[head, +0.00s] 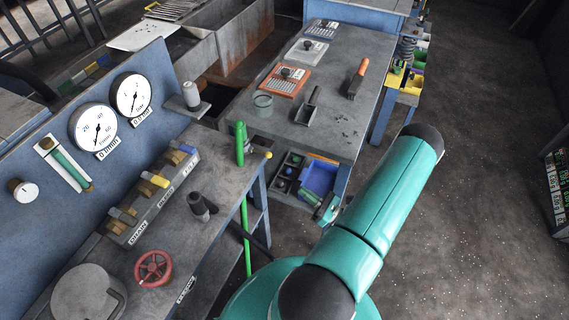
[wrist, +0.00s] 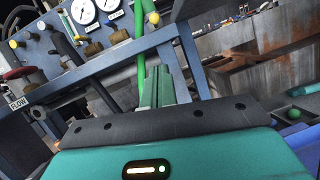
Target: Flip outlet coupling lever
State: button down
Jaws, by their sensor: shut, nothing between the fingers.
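A green hose (head: 247,235) hangs at the near bench's right edge, below an upright green part (head: 240,143). A small grey coupling (head: 252,148) beside it has a short lever with a yellow knob (head: 268,155). I take this as the outlet coupling lever. In the wrist view the hose (wrist: 141,60) rises behind my fingers, and the yellow knob (wrist: 153,18) shows above them. My gripper (wrist: 157,87) is shut and empty, below and apart from the knob. In the head view my gripper (head: 327,210) is low, right of the hose, mostly hidden by my arm.
The near bench carries a row of valves (head: 155,180), a red handwheel (head: 153,268) and dark cylinders (head: 202,206). Gauges (head: 93,130) hang on the blue panel. A second bench (head: 335,85) holds tools and trays, with bins (head: 318,177) below. Open floor lies right.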

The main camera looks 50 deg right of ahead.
jog(key=r+x, duration=0.2)
jog(key=x, duration=1.1)
jog(key=shift+s+d+r, duration=0.2)
jog(key=shift+s+d, duration=0.1)
jog(key=shift+s, duration=0.15)
